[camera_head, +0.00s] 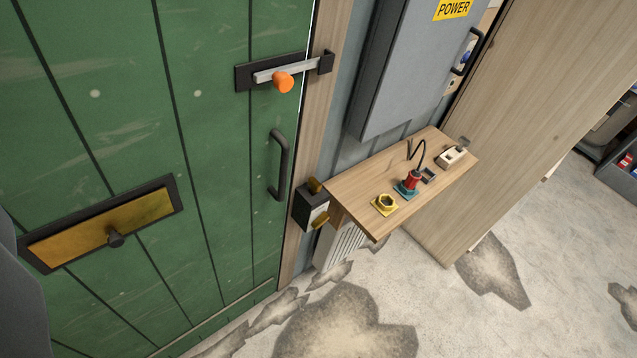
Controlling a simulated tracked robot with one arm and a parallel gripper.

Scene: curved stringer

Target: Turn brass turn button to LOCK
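A pale label (319,209) is on the box, but no LOCK marking is readable. My gripper is not in view, so its distance from the box does not show.
The green door (215,150) carries a latch bar (285,72) with an orange knob, a black handle (279,165) and a brass panel (100,229). A wooden shelf (350,190) with several small fittings juts out beside the box. A grey cabinet (410,65) hangs above it. The floor (440,310) below looks clear.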

